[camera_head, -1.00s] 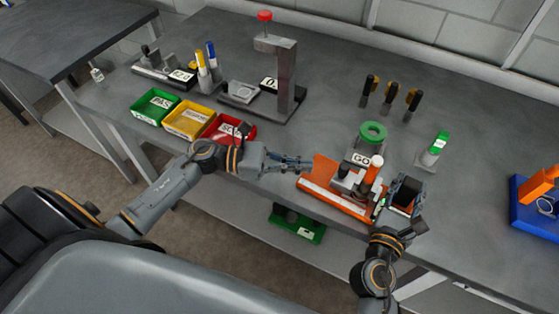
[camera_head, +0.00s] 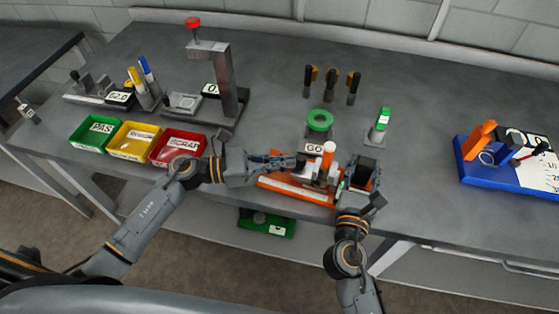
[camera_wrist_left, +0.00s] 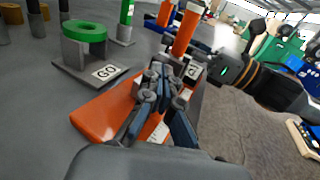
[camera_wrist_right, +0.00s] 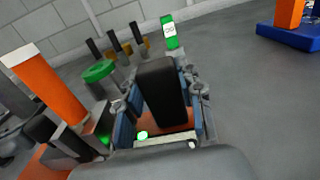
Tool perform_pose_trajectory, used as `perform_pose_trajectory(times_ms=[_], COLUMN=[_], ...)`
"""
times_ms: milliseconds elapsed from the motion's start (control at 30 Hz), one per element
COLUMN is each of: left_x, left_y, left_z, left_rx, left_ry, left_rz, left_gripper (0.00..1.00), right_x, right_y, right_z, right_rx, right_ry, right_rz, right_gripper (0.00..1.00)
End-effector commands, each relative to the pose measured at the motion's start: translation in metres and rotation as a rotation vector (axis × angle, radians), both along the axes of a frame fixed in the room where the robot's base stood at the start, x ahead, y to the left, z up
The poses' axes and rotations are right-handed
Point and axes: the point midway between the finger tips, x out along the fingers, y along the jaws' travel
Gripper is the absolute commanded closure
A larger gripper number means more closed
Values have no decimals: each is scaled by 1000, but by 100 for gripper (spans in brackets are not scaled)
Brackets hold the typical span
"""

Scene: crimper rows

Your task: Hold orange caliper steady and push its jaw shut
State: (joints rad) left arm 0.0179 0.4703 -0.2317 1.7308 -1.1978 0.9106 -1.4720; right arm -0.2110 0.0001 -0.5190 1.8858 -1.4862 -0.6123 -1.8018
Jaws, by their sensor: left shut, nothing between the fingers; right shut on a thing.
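The orange caliper (camera_head: 271,183) lies along the table's front edge, with an upright orange-and-white post (camera_head: 328,152) and dark jaw blocks. Its orange plate (camera_wrist_left: 97,118) and post (camera_wrist_left: 186,33) show in the left wrist view. My left gripper (camera_head: 295,161) is shut and empty, its tips at the caliper's dark jaw block; contact is hard to tell. It also shows in the left wrist view (camera_wrist_left: 163,82). My right gripper (camera_head: 360,176) is shut on a black block (camera_wrist_right: 160,88) at the caliper's right end, with a finger on each side of the block.
A green ring on a GO stand (camera_head: 319,121) is just behind the caliper. A green-topped gauge (camera_head: 382,124) stands behind right. Green, yellow and red bins (camera_head: 178,147) sit left. A blue tray (camera_head: 480,178) is far right, with clear table before it.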

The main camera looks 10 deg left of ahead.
Motion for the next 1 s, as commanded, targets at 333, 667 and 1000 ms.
perform_pose_trajectory(times_ms=[333,667,1000], left_x=[-4,-26,-49], left_y=[1,62,120], left_z=[0,1,3], left_rx=[-2,3,2], left_ry=[0,3,2], left_rz=[-7,-1,2], left_gripper=[100,100,100], right_x=[-2,-1,-1], right_y=[9,7,5], right_z=[0,0,0], right_rx=[3,4,2], right_ry=[0,1,0], right_rz=[24,17,13], right_gripper=[100,100,100])
